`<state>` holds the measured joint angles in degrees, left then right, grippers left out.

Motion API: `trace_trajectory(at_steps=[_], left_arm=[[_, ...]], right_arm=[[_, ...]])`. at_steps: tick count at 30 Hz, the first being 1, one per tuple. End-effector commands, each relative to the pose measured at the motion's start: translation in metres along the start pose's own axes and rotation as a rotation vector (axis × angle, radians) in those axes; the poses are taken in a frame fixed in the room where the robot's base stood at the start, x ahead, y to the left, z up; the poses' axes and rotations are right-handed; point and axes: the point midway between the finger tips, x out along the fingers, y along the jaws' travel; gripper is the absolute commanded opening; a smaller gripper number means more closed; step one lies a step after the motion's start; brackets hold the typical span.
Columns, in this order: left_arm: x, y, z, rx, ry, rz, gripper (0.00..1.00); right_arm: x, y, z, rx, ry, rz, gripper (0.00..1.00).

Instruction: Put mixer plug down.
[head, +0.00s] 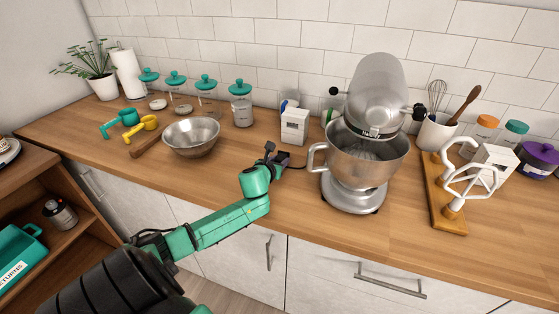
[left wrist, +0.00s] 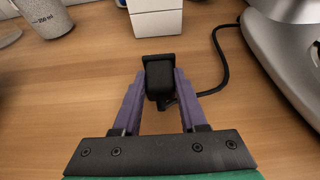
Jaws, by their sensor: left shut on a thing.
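The mixer plug (left wrist: 159,78) is a small black block with a black cord (left wrist: 223,62) that curves away toward the mixer. My left gripper (left wrist: 160,95) is shut on the plug, with one purple finger on each side of it. In the head view my left gripper (head: 268,160) is over the wooden counter, left of the silver stand mixer (head: 368,140). The plug is low over the counter; I cannot tell whether it touches the wood. My right gripper is not in view.
A white box (head: 294,127) stands just behind the plug. A metal bowl (head: 191,137) is to the left. A wooden rack (head: 445,197) with white mixer attachments is to the right of the mixer. The counter (head: 230,185) is bare around my left gripper.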

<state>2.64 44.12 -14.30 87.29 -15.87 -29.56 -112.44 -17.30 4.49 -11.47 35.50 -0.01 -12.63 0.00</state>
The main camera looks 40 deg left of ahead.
Motion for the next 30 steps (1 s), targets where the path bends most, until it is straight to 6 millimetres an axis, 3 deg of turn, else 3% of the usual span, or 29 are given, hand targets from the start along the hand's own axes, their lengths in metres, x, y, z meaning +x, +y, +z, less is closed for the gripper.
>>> trace_trajectory(at_steps=[3, 4, 6, 15, 20, 30], left_arm=[[0.002, 0.0, -0.004, 0.001, 0.0, 0.0, 0.0], [0.002, 0.0, -0.004, 0.0, 0.0, 0.0, 0.49], [0.001, 0.0, -0.003, 0.0, 0.0, 0.0, 0.72], [0.001, 0.0, -0.002, 0.0, 0.0, 0.0, 0.72], [-0.006, -0.001, 0.01, -0.001, 0.0, -0.002, 0.72], [-0.071, 0.0, 0.005, 0.004, 0.004, -0.001, 0.72]], right_arm=[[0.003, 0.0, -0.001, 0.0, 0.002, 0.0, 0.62], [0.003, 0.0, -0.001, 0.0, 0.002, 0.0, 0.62], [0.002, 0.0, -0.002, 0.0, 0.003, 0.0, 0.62], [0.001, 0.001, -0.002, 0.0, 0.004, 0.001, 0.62], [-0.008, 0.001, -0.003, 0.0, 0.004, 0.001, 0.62], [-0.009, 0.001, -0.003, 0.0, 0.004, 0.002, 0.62]])
